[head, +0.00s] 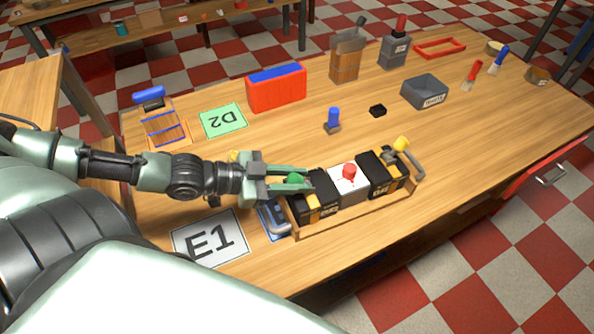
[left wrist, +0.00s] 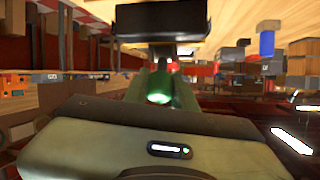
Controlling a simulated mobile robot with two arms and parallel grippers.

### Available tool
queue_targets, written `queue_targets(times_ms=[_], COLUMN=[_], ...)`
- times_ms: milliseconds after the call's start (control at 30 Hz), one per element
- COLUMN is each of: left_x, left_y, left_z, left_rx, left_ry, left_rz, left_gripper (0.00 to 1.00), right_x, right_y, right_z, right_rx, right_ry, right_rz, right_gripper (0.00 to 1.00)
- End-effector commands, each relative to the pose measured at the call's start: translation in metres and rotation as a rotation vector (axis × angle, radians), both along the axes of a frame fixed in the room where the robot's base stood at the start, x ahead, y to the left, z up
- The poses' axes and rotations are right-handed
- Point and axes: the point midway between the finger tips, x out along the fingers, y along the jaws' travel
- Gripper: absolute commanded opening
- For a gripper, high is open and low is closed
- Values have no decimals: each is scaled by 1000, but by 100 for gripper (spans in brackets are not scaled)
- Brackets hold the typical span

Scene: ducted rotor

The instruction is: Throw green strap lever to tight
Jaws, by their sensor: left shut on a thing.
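A shallow wooden tray (head: 345,219) stands near the front of the table and holds a row of black-and-yellow blocks around a white block with a red knob (head: 349,171). The green strap lever (head: 295,179) is at the left part of this row, mostly covered by my gripper. My left gripper (head: 303,184) reaches in from the left and its fingers are shut around the green lever's knob. In the left wrist view a green part (left wrist: 158,84) shows between dark gripper parts. Whether the strap is tight is hidden.
A yellow-knobbed lever (head: 401,144) stands at the tray's right end. An E1 card (head: 210,240) lies front left, a D2 card (head: 223,121) behind. A red box (head: 276,90), blue peg (head: 333,119) and grey box (head: 424,92) stand farther back.

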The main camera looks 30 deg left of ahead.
Motion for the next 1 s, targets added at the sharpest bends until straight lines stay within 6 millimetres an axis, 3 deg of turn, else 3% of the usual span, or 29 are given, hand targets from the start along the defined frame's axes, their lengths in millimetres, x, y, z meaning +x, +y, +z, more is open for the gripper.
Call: queue_targets(times_ms=[300, 333, 400, 767, 1000], left_x=[-1, -1, -1, -1, -16], left_y=[0, 0, 0, 1, 14], left_z=[-2, -2, -2, 0, 11], left_rx=[2, 2, 1, 1, 3], left_ry=[1, 1, 2, 1, 7], left_rz=[0, -1, -1, 0, 0], left_gripper=[0, 29, 48, 48, 48], right_x=[0, 0, 0, 0, 0], right_y=[0, 0, 0, 0, 0], right_z=[0, 0, 0, 2, 27], right_rx=[0, 0, 0, 0, 0], right_ry=[0, 0, 0, 0, 0], right_rz=[0, 0, 0, 0, 0], right_gripper=[52, 52, 52, 52, 52])
